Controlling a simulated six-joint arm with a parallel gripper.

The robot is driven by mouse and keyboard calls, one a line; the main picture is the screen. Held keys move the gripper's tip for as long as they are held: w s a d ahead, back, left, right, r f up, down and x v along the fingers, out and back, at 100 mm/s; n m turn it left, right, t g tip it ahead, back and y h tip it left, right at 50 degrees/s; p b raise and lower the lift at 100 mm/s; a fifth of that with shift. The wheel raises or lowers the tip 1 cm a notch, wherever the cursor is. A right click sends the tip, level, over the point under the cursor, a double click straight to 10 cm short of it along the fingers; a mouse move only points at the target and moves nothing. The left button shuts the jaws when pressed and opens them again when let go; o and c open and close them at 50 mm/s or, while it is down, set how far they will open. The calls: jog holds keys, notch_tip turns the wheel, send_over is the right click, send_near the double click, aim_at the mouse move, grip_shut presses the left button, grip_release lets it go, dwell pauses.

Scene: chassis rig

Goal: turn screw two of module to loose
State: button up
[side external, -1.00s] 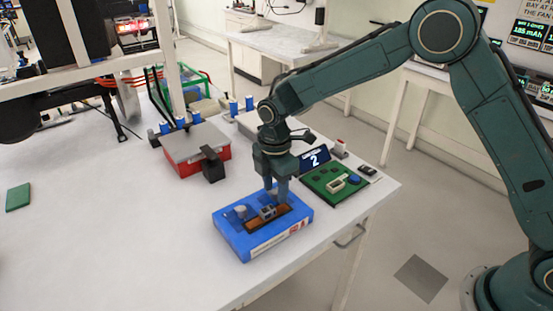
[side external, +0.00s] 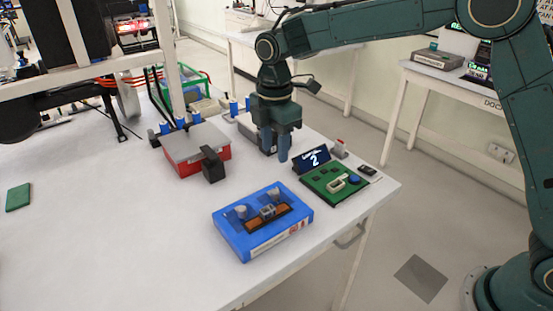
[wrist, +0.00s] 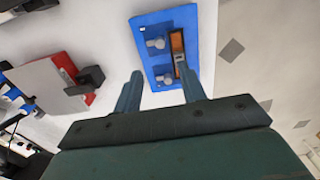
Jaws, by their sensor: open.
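The blue module (side external: 262,222) lies flat on the white table, with an orange-brown recessed strip and a small grey block in its middle. Two grey screw knobs, one at the left (side external: 241,211) and one at the back (side external: 273,193), stand on its top. In the wrist view the module (wrist: 148,32) is ahead of the fingers, with both knobs showing. Which knob is screw two cannot be told. My gripper (side external: 276,150) is open and empty, raised above the table behind the module and apart from it. In the wrist view its fingers (wrist: 161,88) stand well apart.
A red box with a grey lid (side external: 197,150) and a black block (side external: 213,166) are at the back left.

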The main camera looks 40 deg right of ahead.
jog(key=shift+r, duration=0.95)
jog(key=s+d+r+m+t, duration=0.3)
jog(key=s+d+r+m, duration=0.65)
jog(key=s, duration=0.45)
jog(key=s+d+f+m+t, duration=0.1)
jog(key=s+d+m, duration=0.2)
jog(key=s, duration=0.5)
jog(key=s+d+f+m+t, duration=0.1)
jog(key=s+d+m, duration=0.2)
jog(key=s, duration=0.6)
jog(key=m, duration=0.2)
jog(key=shift+f+m+t, duration=0.25)
jog(key=shift+m+t, duration=0.05)
jog(key=shift+m, duration=0.05)
